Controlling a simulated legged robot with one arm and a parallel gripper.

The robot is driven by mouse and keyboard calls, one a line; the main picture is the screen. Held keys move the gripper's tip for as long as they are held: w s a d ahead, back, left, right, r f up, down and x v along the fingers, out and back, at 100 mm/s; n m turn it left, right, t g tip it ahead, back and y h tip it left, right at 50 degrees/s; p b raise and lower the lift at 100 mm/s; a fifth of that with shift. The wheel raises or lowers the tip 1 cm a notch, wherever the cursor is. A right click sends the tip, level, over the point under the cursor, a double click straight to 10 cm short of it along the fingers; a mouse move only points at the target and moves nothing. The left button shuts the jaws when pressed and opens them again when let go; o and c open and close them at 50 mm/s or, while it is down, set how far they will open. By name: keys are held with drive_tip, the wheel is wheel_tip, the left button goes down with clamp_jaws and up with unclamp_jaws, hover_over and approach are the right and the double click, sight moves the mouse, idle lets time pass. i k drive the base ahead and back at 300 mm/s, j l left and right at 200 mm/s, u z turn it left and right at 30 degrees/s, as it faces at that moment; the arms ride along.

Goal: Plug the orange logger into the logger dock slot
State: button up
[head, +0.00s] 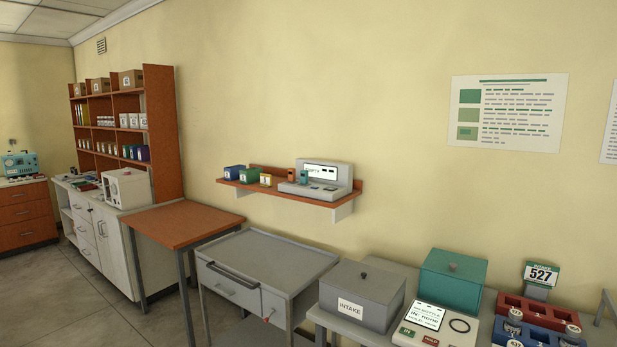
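A grey dock unit (341,176) with a lit screen sits on the right part of an orange-brown wall shelf (318,199). The screen text is too small to read surely. A small orange item (291,174), which looks like the orange logger, stands upright at the dock's left end. I cannot tell whether it is in a slot or in front of one. A small darker item (304,177) stands just right of it. Dark marks that may be slots show on the dock's base. My gripper is not in view.
Blue (234,172), green (249,175) and yellow-white (266,180) boxes stand left on the shelf. Below are a grey cart (265,258) and an orange-topped table (182,222). A grey INTAKE box (362,290) and teal box (451,278) stand right. Floor is open at left.

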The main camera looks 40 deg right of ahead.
sight(292, 176)
drive_tip(key=z, duration=1.1)
